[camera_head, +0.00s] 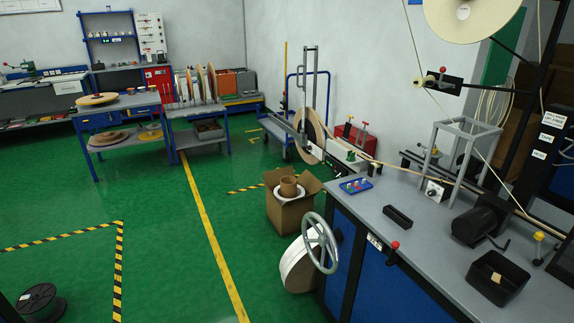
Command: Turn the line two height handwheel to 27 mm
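A grey spoked handwheel (320,243) stands at the left end of the grey-topped workbench (385,222), in the lower middle of the picture. I cannot read any label naming it as line two. A small white box with a dark knob (432,188) sits on the bench under a grey frame. A small label plate (375,242) is on the bench's front edge, next to a red-knobbed lever (393,247). No millimetre reading is legible. Neither of my grippers is in view.
A cardboard box (288,212) and a white roll (297,268) stand on the floor by the handwheel. Black bins (497,276), a blue tray (356,186) and a dark motor (478,222) occupy the bench. A black spool (40,303) lies lower left. Green floor left of the yellow line is largely clear.

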